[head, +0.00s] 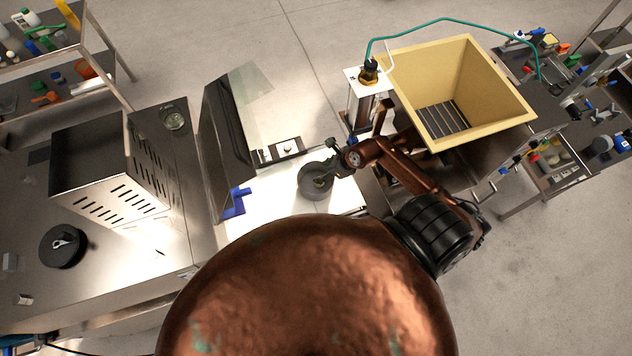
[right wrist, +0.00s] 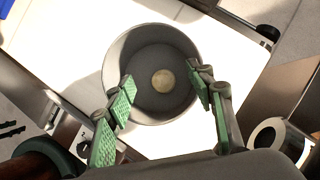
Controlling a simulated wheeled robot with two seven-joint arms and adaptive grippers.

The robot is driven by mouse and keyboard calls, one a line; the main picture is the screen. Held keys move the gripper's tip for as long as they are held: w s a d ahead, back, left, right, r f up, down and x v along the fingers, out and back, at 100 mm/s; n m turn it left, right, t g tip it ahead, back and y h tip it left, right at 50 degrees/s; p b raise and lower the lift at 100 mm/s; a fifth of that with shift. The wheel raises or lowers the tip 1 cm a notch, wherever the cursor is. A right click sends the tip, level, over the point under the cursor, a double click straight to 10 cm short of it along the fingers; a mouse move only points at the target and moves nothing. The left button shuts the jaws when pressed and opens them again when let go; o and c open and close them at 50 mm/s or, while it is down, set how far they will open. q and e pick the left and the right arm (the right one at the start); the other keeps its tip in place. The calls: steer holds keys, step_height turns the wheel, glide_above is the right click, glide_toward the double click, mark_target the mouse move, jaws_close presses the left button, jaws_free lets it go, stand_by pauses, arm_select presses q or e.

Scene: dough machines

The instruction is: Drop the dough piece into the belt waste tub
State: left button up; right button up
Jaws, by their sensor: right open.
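The dark grey round tub (head: 316,184) stands on the white belt surface, just left of my right gripper (head: 327,165). In the right wrist view, I look down into the tub (right wrist: 118,58). The small round cream dough piece (right wrist: 163,80) shows inside its rim, against the dark bottom. My right gripper (right wrist: 162,84) is open, with its green-padded fingers apart over the tub. Nothing is between the fingers that I can see them touch. I cannot tell the exact height of the fingertips above the rim. My left gripper is not in view.
A dark upright panel (head: 226,130) and a blue bracket (head: 236,204) stand left of the tub. A large yellow open bin (head: 490,85) stands at the upper right. A steel slotted box (head: 110,165) and a black round object (head: 63,247) are on the left bench.

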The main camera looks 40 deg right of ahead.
steer(key=v, duration=0.6)
steer(key=shift+s+r, duration=0.15)
steer(key=shift+r, duration=0.2)
steer(key=shift+f, duration=0.1)
